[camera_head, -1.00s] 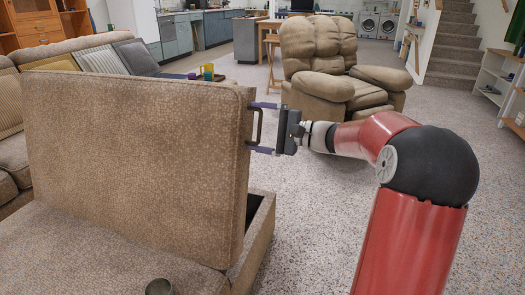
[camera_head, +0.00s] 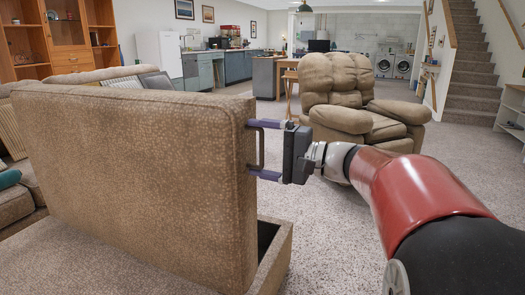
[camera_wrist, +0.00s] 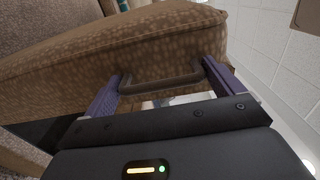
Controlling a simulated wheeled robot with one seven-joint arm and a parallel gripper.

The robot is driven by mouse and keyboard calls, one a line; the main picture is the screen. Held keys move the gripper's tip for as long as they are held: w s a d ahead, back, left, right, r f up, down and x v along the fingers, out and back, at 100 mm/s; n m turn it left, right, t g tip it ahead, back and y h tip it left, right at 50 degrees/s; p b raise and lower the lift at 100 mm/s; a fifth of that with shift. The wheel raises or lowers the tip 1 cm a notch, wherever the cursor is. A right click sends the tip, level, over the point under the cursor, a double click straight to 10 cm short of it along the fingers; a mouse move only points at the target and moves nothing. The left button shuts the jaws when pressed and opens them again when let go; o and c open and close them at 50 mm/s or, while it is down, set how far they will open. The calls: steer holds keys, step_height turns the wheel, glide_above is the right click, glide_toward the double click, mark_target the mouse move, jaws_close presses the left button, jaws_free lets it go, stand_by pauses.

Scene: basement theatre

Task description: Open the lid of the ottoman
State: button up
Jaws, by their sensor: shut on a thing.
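The brown patterned ottoman lid (camera_head: 140,185) stands raised, close to upright, in the head view. It also fills the upper part of the wrist view (camera_wrist: 150,45). Its dark handle (camera_head: 261,150) is on the right edge; the wrist view shows the handle (camera_wrist: 160,86) between my two purple fingers. My gripper (camera_head: 252,149) is shut on the handle, fingers spread across its length with tips at the lid's edge. The ottoman base (camera_head: 277,262) shows below, with a dark strip of its inside visible. Most of the inside is hidden behind the lid.
A brown recliner (camera_head: 350,105) stands beyond my gripper. A sofa (camera_head: 18,205) is at the left, behind the lid. Carpeted stairs (camera_head: 473,65) and a white shelf (camera_head: 512,105) are at the right. The speckled floor between is clear.

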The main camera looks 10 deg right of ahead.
steer(key=o, duration=1.1)
steer(key=shift+c, duration=0.2)
steer(key=v, duration=0.8)
steer(key=shift+a, duration=0.1)
